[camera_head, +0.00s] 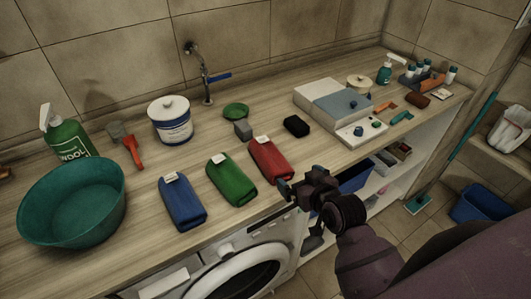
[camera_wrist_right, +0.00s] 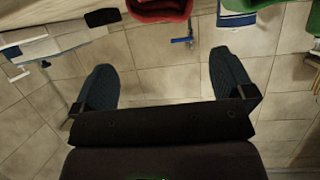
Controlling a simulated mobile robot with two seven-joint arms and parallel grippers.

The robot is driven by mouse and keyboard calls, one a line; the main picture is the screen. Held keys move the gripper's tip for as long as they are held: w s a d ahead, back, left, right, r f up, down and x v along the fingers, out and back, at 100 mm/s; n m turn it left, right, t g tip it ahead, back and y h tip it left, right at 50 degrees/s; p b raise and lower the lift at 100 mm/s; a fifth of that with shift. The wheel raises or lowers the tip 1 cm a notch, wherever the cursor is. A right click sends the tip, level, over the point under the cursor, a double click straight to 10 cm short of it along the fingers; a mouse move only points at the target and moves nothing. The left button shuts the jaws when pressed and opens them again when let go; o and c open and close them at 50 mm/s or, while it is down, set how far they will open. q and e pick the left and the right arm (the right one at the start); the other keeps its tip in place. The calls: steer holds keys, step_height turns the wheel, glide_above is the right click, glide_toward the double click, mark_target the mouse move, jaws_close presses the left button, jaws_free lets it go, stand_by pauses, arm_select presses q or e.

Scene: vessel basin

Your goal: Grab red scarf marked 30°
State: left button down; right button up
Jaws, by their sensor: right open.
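The red scarf (camera_head: 270,161) is a folded bundle with a white tag (camera_head: 262,140) lying on the wooden counter near its front edge; the marking on the tag is too small to read. My right gripper (camera_head: 298,186) is open and empty, just to the right of the red scarf's near end, by the counter edge, apart from it as far as I can tell. In the right wrist view, the open fingers (camera_wrist_right: 163,82) have nothing between them, and a red thing (camera_wrist_right: 160,8) shows at the top edge, probably the scarf. My left gripper is not in view.
A green folded bundle (camera_head: 231,180) and a blue one (camera_head: 182,203) lie left of the red scarf. A black block (camera_head: 296,126) lies behind it. A teal basin (camera_head: 70,203) stands at left. A washing machine (camera_head: 235,275) is below the front edge.

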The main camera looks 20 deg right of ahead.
mark_target(284, 171)
steer(key=x, duration=0.5)
steer(key=shift+f, duration=0.2)
steer(key=shift+f+p+x, duration=0.2)
steer(key=shift+x, duration=1.2)
steer(key=shift+f+p+x, duration=0.2)
steer(key=shift+x, duration=1.15)
steer(key=shift+s+a, duration=0.15)
steer(key=shift+s, duration=0.05)
steer(key=c, duration=0.8)
steer(key=shift+r, duration=0.15)
